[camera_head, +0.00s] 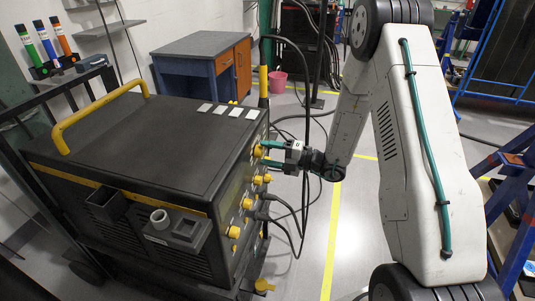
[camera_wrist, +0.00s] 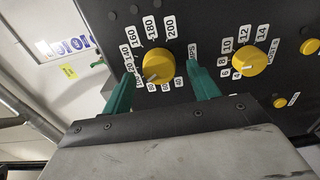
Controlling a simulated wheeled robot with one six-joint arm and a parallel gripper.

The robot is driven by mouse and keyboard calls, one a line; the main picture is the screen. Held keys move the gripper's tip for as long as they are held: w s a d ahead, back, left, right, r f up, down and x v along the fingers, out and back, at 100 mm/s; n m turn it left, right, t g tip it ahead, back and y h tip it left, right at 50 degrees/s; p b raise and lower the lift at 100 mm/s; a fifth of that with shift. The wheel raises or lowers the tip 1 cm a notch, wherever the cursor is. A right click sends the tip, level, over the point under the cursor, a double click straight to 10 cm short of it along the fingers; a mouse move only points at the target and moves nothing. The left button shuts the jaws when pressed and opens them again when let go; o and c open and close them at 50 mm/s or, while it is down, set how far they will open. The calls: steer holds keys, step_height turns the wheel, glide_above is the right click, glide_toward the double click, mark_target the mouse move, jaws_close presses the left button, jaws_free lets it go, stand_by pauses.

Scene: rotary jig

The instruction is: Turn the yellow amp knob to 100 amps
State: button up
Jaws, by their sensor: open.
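The yellow amp knob (camera_wrist: 158,65) sits on the dark panel in the wrist view, ringed by white number labels from 40 to 200. A pale mark shows on its lower left side; the exact number it points to is unclear, and the 100 label is hard to read. My gripper (camera_wrist: 160,70) is open, with one green finger on each side of the knob. I cannot tell whether the fingers touch it. In the head view, my gripper (camera_head: 264,152) reaches the upper part of the panel from the right, at a yellow knob (camera_head: 258,151).
A second yellow knob (camera_wrist: 249,57) with labels from about 6 to 14 is right of the amp knob. Smaller yellow knobs and black cables (camera_head: 290,215) are on the panel below my gripper. The machine (camera_head: 150,140) has a yellow handle (camera_head: 95,115).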

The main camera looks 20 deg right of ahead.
steer(key=v, duration=0.7)
stand_by(0.4)
